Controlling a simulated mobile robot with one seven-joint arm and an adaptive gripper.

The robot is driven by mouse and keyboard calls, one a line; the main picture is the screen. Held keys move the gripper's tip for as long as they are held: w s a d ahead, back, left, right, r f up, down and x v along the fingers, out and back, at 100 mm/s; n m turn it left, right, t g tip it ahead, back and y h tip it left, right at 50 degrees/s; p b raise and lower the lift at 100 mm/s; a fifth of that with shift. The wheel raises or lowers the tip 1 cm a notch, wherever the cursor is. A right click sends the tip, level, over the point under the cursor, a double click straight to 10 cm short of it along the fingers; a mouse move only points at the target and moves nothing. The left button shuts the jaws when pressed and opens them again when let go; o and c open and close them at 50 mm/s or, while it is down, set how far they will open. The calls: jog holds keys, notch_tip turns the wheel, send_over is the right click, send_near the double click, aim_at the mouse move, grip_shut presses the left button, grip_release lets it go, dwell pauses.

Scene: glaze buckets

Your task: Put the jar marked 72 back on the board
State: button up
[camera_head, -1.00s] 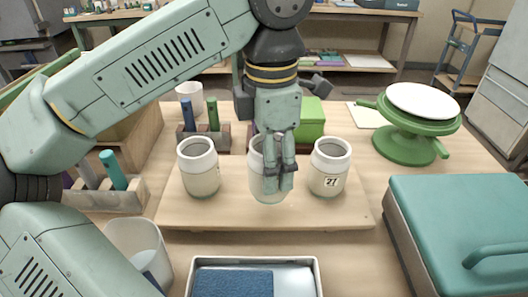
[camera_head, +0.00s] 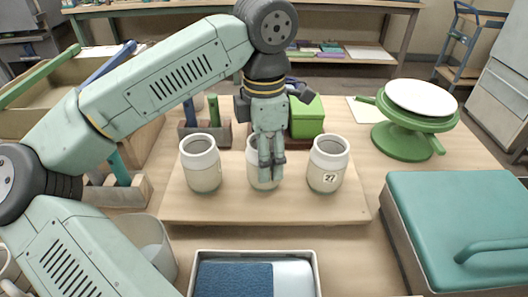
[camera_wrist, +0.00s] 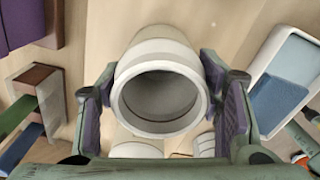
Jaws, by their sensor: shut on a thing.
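My gripper (camera_head: 268,177) is shut on a pale jar (camera_head: 255,182) with an open top, between two similar jars. The held jar looks upright; no number shows on it. In the wrist view its open mouth (camera_wrist: 160,95) sits between my purple finger pads. It is over the middle of the light wooden board (camera_head: 230,213); I cannot tell whether its base touches. The left jar (camera_head: 201,165) shows no number. The right jar (camera_head: 327,165) has a label reading 27. Both stand on the board.
A tray with a blue sponge (camera_head: 235,279) lies in front of the board. A teal-lidded case (camera_head: 460,215) and a green turntable (camera_head: 410,135) stand right. A green box (camera_head: 308,118) and a rack (camera_head: 205,132) stand behind. A clear container (camera_head: 150,243) is front left.

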jog(key=o, duration=1.4)
jog(key=shift+f, duration=0.1)
jog(key=shift+o, duration=0.2)
notch_tip(320, 180, up, 12)
jog(key=shift+r, duration=0.2)
